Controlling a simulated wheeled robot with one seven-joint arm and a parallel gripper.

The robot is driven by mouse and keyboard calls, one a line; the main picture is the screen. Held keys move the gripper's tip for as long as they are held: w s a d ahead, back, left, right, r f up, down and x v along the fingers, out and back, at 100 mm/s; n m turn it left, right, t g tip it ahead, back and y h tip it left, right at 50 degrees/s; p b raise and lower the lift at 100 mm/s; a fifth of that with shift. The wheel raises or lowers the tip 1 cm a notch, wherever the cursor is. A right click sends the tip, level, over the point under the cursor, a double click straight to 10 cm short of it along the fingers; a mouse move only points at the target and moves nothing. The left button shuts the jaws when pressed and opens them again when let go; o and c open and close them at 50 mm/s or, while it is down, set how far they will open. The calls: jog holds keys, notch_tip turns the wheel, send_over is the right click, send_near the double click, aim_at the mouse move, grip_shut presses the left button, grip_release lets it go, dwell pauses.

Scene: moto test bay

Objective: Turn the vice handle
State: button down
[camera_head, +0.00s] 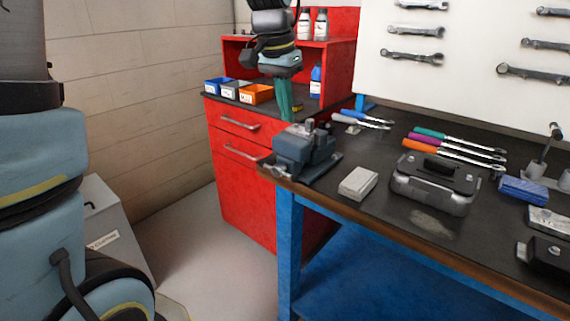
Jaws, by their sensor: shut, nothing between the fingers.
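The vice (300,150) is a dark blue-grey block at the left front corner of the workbench. Small grey metal parts stick up on its top. I cannot clearly make out its handle. My gripper (286,115) hangs down from the top of the camera view, with green fingers pointing down. The fingers look shut and empty. Their tips appear just above or behind the vice in the picture; I cannot tell whether they touch it.
The workbench (432,222) holds a pale block (358,183), a black-topped case (434,184), and pliers and coloured-handle tools behind. A red cabinet (232,175) with small bins and bottles stands behind the vice. Wrenches hang on the white board (460,60).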

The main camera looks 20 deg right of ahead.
jog(key=p, duration=0.4)
send_near(289, 175)
jog(key=x, duration=0.5)
jog(key=shift+w+d, duration=0.35)
jog(key=shift+d, duration=0.1)
jog(key=shift+f, duration=0.6)
